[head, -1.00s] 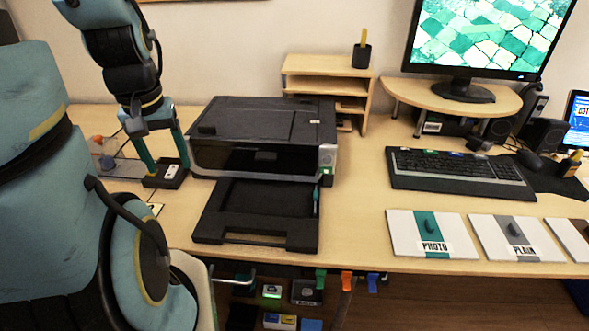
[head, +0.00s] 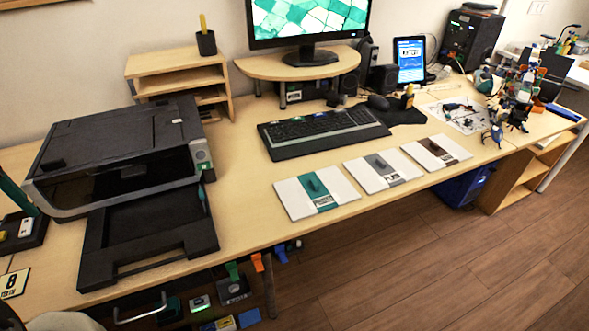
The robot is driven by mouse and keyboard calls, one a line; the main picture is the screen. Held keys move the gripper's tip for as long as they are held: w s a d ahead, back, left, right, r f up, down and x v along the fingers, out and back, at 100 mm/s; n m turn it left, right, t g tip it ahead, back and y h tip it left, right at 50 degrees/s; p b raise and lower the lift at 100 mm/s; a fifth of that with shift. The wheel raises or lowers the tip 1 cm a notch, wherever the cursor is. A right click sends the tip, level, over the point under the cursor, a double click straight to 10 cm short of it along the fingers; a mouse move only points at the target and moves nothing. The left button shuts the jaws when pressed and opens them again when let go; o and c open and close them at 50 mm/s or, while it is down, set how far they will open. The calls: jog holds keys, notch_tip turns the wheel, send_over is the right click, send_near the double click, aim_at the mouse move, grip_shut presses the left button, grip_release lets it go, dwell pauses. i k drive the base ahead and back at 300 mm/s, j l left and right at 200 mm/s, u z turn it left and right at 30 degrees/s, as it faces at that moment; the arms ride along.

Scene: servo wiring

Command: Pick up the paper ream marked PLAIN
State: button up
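Three white paper reams lie flat in a row along the table's front edge in the head view. The middle one, with a grey band and a dark knob-like piece on it, is the PLAIN ream (head: 366,176); its label is small and hard to read now but read PLAIN in the earlier view. The teal-banded PHOTO ream (head: 293,199) is to its left, and a brown-banded ream (head: 423,156) is to its right.
A black printer (head: 118,150) with its tray (head: 150,235) pulled out stands between my gripper and the reams. A keyboard (head: 318,131) lies behind the reams. Hanging items (head: 233,287) are below the table's front edge. Wooden floor in front is clear.

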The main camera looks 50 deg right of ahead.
aim_at(375, 173)
jog(key=l+u, duration=0.15)
jog(key=u, duration=0.7)
jog(key=k+l+u, duration=0.45)
jog(key=k+u, duration=0.5)
jog(key=k+l+u, duration=0.1)
jog(key=k+u, duration=0.15)
jog(key=k, duration=0.7)
jog(key=k+j+u, duration=0.25)
jog(key=k, duration=0.7)
jog(key=k+j, duration=0.1)
jog(key=k, duration=1)
